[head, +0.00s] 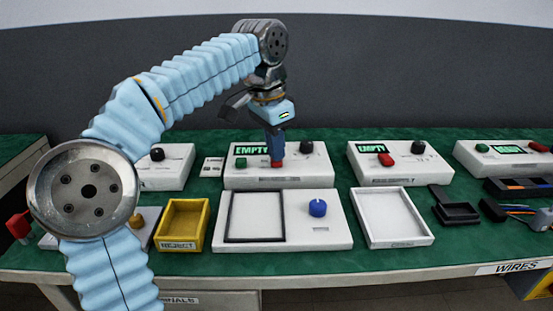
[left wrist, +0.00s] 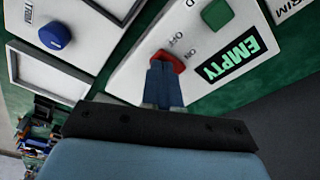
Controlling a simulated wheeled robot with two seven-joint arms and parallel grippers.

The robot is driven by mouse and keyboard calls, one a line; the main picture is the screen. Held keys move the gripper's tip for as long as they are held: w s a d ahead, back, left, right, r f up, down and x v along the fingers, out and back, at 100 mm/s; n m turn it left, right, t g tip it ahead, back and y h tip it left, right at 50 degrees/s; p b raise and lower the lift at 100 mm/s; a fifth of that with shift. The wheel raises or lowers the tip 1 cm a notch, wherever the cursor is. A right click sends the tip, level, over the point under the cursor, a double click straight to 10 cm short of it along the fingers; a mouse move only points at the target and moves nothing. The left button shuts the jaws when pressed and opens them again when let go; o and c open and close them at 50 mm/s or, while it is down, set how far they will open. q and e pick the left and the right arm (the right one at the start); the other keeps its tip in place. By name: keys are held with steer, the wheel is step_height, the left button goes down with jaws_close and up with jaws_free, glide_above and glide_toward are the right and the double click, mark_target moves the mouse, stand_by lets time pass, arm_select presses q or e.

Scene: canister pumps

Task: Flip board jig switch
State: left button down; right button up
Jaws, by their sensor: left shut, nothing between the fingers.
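The middle white box (head: 239,175) at the back has a green "EMPTY" display (head: 255,150), a green button (head: 240,163), a black knob (head: 306,147) and a red switch (head: 277,164). My left gripper (head: 275,157) points down at the red switch, its blue fingers shut with nothing between them. In the left wrist view the fingertips (left wrist: 164,68) overlap the red switch (left wrist: 172,58), beside "OFF" and "ON" lettering; I cannot tell if they press on it. The fingers hide part of the switch. My right gripper is not in view.
In front lies a white panel (head: 337,229) with a black frame and a blue knob (head: 317,208). A yellow reject bin (head: 163,243) is left of it, a white tray (head: 393,215) right. Another "EMPTY" box (head: 400,178) stands to the right. Green mat shows between them.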

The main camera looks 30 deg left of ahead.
arm_select(q)
steer(key=shift+f, duration=0.35)
step_height(320, 180, up, 3)
steer(key=p, duration=0.2)
steer(key=shift+p, duration=0.35)
step_height(320, 180, up, 2)
steer(key=shift+r+p, duration=0.1)
steer(key=shift+p, duration=0.35)
steer(key=shift+r, duration=0.95)
